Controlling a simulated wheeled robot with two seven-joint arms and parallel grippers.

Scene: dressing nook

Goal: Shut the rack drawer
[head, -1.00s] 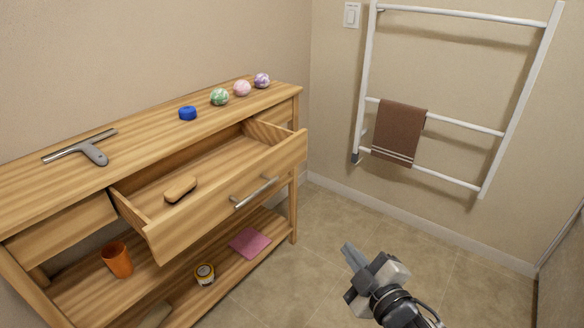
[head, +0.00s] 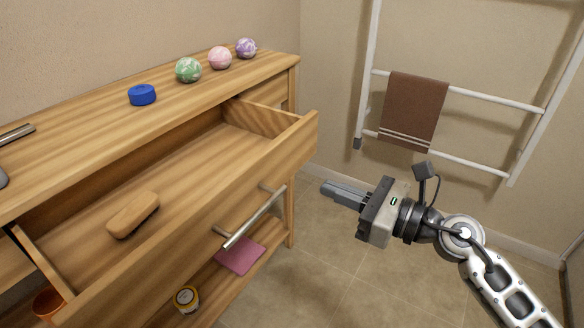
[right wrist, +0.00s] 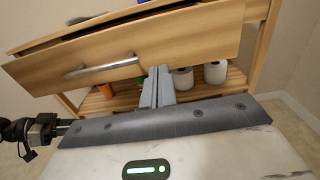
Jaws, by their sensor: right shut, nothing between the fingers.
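The rack drawer (head: 205,215) is pulled well out of the wooden rack, with a metal bar handle (head: 250,217) on its front. A wooden brush-like block (head: 133,214) lies inside it. My right gripper (head: 324,188) is shut and empty, to the right of the handle and apart from the drawer front. In the right wrist view, the shut fingers (right wrist: 157,84) point toward the rack, with the drawer front (right wrist: 190,50) and its handle (right wrist: 104,68) above and to the left. In that view another gripper, dark, shows at the left edge (right wrist: 38,132); its jaws are unclear.
On the rack top (head: 90,130) sit a blue round item (head: 142,94) and green, pink and purple balls (head: 219,57). A towel rail with a brown towel (head: 412,108) stands behind.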

